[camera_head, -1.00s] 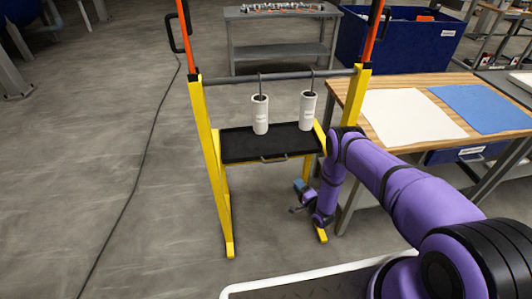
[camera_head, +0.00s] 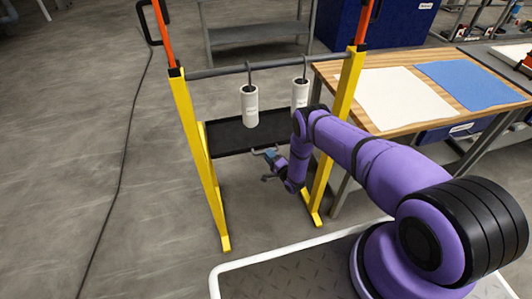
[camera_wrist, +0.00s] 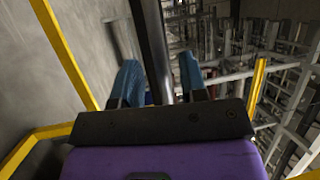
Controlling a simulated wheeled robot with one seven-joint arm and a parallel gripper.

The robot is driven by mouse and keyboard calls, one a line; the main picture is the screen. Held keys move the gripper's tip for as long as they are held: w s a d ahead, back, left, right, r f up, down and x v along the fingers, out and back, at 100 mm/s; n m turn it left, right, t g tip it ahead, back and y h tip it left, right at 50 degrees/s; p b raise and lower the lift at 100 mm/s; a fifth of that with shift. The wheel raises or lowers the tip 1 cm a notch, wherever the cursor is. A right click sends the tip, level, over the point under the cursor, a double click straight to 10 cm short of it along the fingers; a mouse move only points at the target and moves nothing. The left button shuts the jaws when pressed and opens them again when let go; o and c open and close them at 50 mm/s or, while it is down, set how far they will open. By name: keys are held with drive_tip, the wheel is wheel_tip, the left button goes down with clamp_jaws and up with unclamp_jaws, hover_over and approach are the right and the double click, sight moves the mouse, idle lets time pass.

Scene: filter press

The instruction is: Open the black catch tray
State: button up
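The black catch tray (camera_head: 228,137) is a flat dark panel between the yellow posts of the stand, below two hanging white cylinders. Its grey handle (camera_head: 257,151) is on the front edge, partly hidden by my gripper. My gripper (camera_head: 267,166) is just in front of and slightly below that edge; whether it touches the handle cannot be told. In the wrist view my two blue fingers (camera_wrist: 160,80) stand apart. A dark upright bar (camera_wrist: 151,40), seemingly the tray seen edge-on, shows between and beyond them.
The white cylinders (camera_head: 250,106) hang from a grey crossbar (camera_head: 217,71). The right yellow post (camera_head: 345,95) stands close to my arm. A wooden table (camera_head: 400,128) with white and blue sheets is at right. The floor at left is clear apart from a cable (camera_head: 124,165).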

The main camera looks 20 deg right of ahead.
drive_tip(key=shift+x, duration=1.3)
drive_tip(key=shift+c, duration=0.2)
clamp_jaws()
drive_tip(key=shift+s, duration=0.1)
